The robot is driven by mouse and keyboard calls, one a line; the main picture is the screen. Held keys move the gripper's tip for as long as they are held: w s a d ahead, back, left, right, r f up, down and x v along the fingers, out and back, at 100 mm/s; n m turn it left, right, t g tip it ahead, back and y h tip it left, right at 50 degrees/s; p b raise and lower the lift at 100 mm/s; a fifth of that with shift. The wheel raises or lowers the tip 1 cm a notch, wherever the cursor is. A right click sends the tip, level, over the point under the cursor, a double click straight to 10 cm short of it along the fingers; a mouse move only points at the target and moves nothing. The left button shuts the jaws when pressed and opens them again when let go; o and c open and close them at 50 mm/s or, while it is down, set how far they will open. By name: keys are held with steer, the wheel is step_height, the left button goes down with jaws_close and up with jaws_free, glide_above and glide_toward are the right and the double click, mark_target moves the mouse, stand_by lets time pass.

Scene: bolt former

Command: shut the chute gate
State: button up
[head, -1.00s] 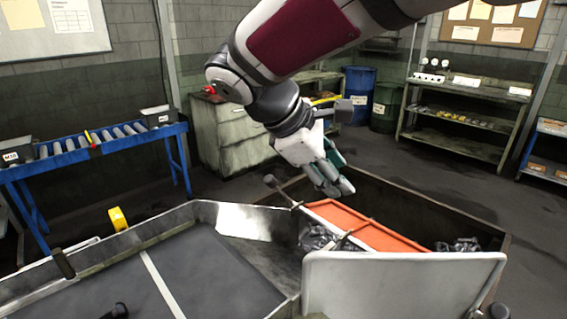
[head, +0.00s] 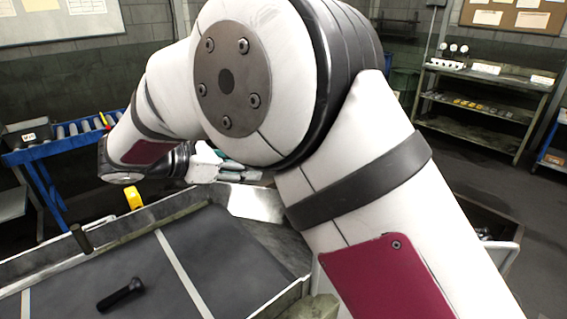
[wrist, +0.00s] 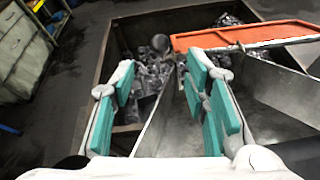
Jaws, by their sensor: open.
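An orange panel (wrist: 245,37), which looks like the chute gate, lies in the upper right of the wrist view. A round dark knob (wrist: 160,43) shows near its left end, above the metal scrap or bolts. In the head view my arm hides the panel and knob. My gripper (wrist: 165,66) is open and empty, its teal-padded fingers apart. The knob appears between and beyond the fingertips, with no contact seen. In the head view my gripper (head: 228,167) is partly hidden behind my arm.
A grey metal chute wall (wrist: 180,118) runs below the fingers, beside a dark bin (wrist: 118,45) of metal pieces. A blue roller stand (head: 50,150) is behind; open floor is at right.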

steer(key=x, duration=1.1)
steer(key=shift+d+p, duration=0.1)
steer(key=shift+p, duration=0.3)
jaws_close()
